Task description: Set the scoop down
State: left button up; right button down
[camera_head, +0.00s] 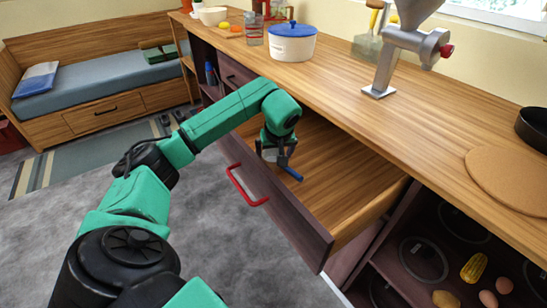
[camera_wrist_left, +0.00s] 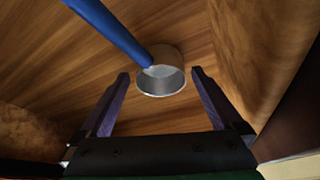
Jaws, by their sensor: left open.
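The scoop, with a blue handle (camera_head: 290,172) and a round metal cup, is in the open drawer (camera_head: 350,182). In the left wrist view the scoop's cup (camera_wrist_left: 161,82) shows between and just beyond my left fingertips, and its handle runs to the upper left. It appears to rest on the drawer's wooden floor. My left gripper (camera_head: 275,156) is low inside the drawer, over the scoop. It also shows in the left wrist view (camera_wrist_left: 158,76), with its two fingers spread apart and no clear contact with the scoop. My right gripper is out of view.
The drawer front with its red handle (camera_head: 247,186) stands out from the counter (camera_head: 415,110). On the counter are a blue-lidded pot (camera_head: 292,45), a metal grinder (camera_head: 395,50) and a round cork board (camera_head: 508,180). An open shelf with food lies below right.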

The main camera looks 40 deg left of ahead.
pick_arm(q)
jog(key=v, duration=1)
jog(key=shift+p, duration=0.35)
jog(key=shift+f, duration=0.1)
